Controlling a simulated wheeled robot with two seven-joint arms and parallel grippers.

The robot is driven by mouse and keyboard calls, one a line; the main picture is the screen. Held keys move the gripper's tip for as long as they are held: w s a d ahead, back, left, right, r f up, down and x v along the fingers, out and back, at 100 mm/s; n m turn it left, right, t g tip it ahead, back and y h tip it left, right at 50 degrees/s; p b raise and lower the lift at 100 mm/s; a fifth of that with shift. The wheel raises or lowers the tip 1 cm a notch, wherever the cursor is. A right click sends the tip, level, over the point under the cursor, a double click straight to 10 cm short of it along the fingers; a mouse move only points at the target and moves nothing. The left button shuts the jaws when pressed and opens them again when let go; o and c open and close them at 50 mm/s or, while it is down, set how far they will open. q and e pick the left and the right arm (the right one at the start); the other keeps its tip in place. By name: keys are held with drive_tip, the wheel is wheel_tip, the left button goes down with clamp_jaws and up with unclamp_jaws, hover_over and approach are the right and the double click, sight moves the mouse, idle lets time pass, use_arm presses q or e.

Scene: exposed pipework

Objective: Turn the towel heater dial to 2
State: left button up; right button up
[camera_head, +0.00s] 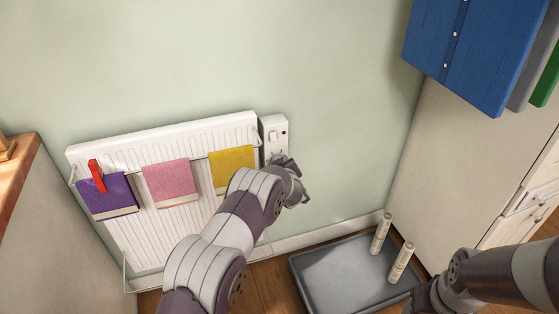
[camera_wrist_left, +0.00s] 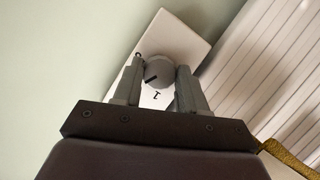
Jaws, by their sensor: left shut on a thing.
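The white towel heater (camera_head: 180,228) hangs on the green wall. Its white control box (camera_head: 273,128) is at its right end. In the left wrist view, the round grey dial (camera_wrist_left: 160,68) sits on the box, with a black pointer line aimed to the lower left of the picture. A black numeral, seemingly a 1, is printed just below the dial. My left gripper (camera_head: 281,159) is at the lower part of the box; in the wrist view its fingers (camera_wrist_left: 161,76) are shut on the dial from both sides. My right gripper (camera_head: 424,300) is partly cut off at the bottom edge.
Purple (camera_head: 107,194), pink (camera_head: 168,183) and yellow (camera_head: 232,166) towels hang on the heater, with a red clip (camera_head: 97,176) at the purple one. Blue clothing (camera_head: 470,50) hangs upper right.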

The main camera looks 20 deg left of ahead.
use_arm(q)
drive_tip(key=shift+m, duration=0.3)
idle(0.4)
drive_tip(key=o, duration=1.1)
drive_tip(key=shift+c, duration=0.2)
drive_tip(key=p+v, duration=0.3)
drive_tip(key=v, duration=0.9)
drive_tip(key=shift+s+d+r, duration=0.2)
drive_tip(key=shift+s+d, duration=0.05)
drive_tip(key=shift+d, duration=0.05)
drive_tip(key=shift+f, duration=0.1)
